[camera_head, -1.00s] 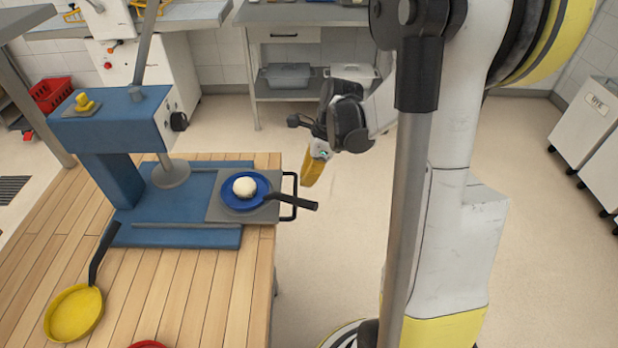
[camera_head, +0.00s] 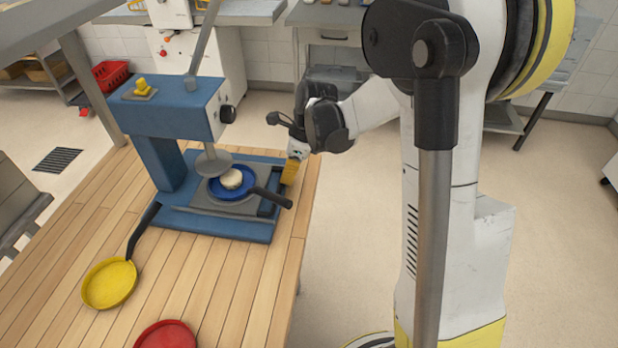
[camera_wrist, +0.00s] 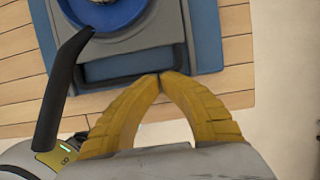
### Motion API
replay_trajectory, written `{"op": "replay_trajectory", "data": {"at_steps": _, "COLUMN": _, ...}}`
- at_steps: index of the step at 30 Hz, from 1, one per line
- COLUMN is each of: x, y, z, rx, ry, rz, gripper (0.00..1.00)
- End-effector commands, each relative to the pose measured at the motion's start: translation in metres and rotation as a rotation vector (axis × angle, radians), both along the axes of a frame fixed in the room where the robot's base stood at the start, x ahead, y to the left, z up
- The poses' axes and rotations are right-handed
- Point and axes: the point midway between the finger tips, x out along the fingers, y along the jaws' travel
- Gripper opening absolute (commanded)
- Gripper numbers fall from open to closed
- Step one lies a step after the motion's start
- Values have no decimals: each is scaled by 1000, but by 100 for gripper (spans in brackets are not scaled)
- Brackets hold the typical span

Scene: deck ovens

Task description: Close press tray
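The blue press (camera_head: 172,112) stands on the wooden table, with its round press plate (camera_head: 213,161) above the tray. The grey press tray (camera_head: 205,201) lies on the press base and carries a blue pan (camera_head: 216,188) with a ball of white dough (camera_head: 231,179). The tray's dark handle (camera_head: 266,208) faces right and also shows in the wrist view (camera_wrist: 128,66). My gripper (camera_head: 289,181) is at the handle's side. In the wrist view my yellow fingertips (camera_wrist: 165,78) meet, with nothing visible between them, right at the handle bar; exact contact cannot be told.
The blue pan's black handle (camera_head: 270,197) sticks out to the right, close to my gripper. A yellow pan (camera_head: 109,284) and a red pan (camera_head: 165,336) lie on the table (camera_head: 225,278) in front.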

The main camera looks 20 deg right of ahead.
Motion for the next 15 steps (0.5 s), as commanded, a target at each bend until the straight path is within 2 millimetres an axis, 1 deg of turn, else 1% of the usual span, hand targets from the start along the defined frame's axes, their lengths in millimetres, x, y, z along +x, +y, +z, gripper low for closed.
{"op": "replay_trajectory", "data": {"at_steps": 3, "x": 9, "y": 13, "z": 0, "rx": 0, "ry": 0, "rz": 2, "gripper": 0}}
{"op": "replay_trajectory", "data": {"at_steps": 6, "x": 13, "y": 19, "z": 0, "rx": -1, "ry": -1, "rz": 0, "gripper": 0}}
{"op": "replay_trajectory", "data": {"at_steps": 10, "x": 16, "y": 23, "z": 0, "rx": -1, "ry": -1, "rz": 0, "gripper": 0}}
{"op": "replay_trajectory", "data": {"at_steps": 15, "x": 16, "y": 24, "z": 0, "rx": -1, "ry": -1, "rz": 0, "gripper": 0}}
